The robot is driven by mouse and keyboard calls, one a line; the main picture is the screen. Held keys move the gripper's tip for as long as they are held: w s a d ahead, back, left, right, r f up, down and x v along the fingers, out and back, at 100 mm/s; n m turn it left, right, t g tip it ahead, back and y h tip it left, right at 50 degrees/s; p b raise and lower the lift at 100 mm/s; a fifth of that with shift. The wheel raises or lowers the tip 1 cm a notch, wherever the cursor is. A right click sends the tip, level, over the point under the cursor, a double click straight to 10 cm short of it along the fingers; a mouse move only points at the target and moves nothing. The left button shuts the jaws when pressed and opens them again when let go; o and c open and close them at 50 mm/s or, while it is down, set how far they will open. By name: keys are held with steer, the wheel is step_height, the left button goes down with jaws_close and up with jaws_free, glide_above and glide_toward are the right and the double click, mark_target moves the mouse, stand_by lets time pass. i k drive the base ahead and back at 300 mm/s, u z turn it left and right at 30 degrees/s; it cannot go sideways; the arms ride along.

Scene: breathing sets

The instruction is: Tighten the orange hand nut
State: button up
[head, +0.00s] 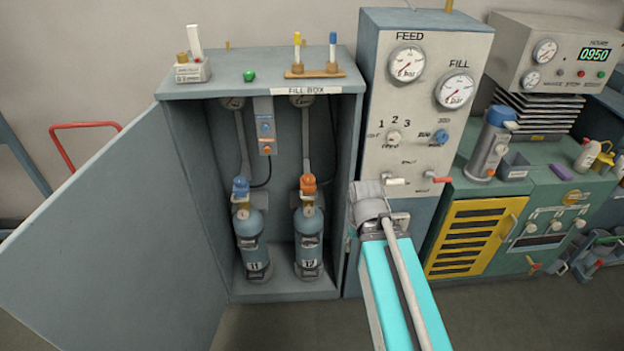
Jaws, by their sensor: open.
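The orange hand nut (308,184) sits at the top of the gas cylinder marked 12 (309,242), at the lower end of a hose in the open fill box (345,190). Cylinder 12 stands upright on the right side of the box. A similar blue hand nut (240,186) tops the cylinder marked 11 (252,245) to its left. My arm reaches up from the bottom, right of the box. Its grey end section is near the box's right wall, apart from the orange nut in the picture. I cannot make out my gripper's fingers.
The fill box door (110,245) stands open to the left. A gauge panel (425,110) rises right of the box. A green bench (530,205) with a blue-grey canister (489,145) is farther right. A small wooden stand (314,71) is on the box top.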

mark_target(307, 178)
steer(key=z, duration=0.3)
steer(key=k, duration=0.7)
steer(key=z, duration=0.5)
steer(key=k, duration=0.55)
steer(key=z, duration=0.2)
steer(key=i, duration=0.9)
steer(key=u, duration=0.4)
steer(key=i, duration=1.2)
steer(key=u, duration=0.15)
